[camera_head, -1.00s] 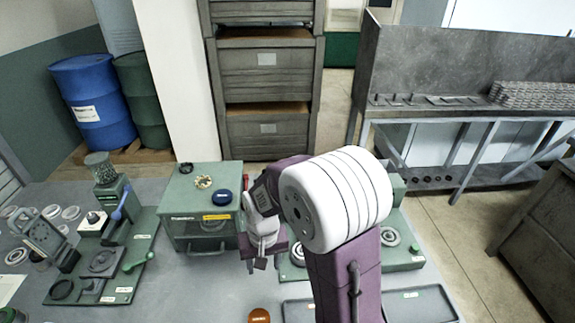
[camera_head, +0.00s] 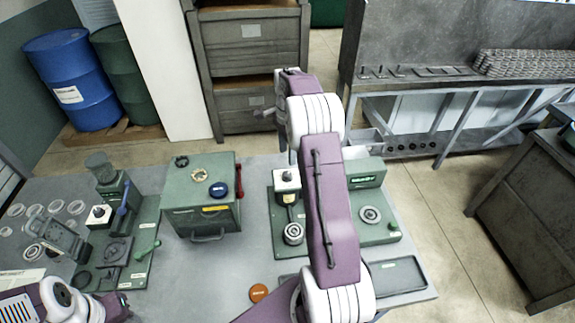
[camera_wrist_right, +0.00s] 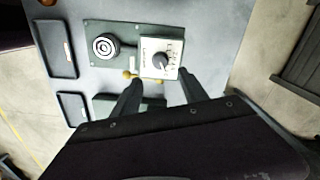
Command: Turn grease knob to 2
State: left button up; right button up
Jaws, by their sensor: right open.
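A white box (camera_head: 287,181) with a dark knob on top stands on the green station right of the green cabinet. In the right wrist view its black round knob (camera_wrist_right: 161,60) sits on a white face with small markings, too small to read. My right gripper (camera_wrist_right: 160,82) is open and empty, its two dark fingers pointing at the box, with the knob ahead between them and apart from both. In the head view the wrist hangs above and behind the box. Part of my left arm shows at the lower left; its jaw state is unclear.
A ringed disc (camera_head: 293,233) and a second disc (camera_head: 370,214) sit on the same station. Dark trays (camera_head: 398,275) lie in front. The green cabinet (camera_head: 200,195) stands left; beyond it is another station (camera_head: 118,250) with a similar white box. An orange cap (camera_head: 258,293) lies on the table.

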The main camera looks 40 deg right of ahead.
aim_at(287, 174)
notch_tip(287, 174, down, 9)
jog(key=shift+a+f+p, duration=0.1)
jog(key=shift+f+p, duration=0.05)
jog(key=shift+p, duration=0.8)
grip_shut()
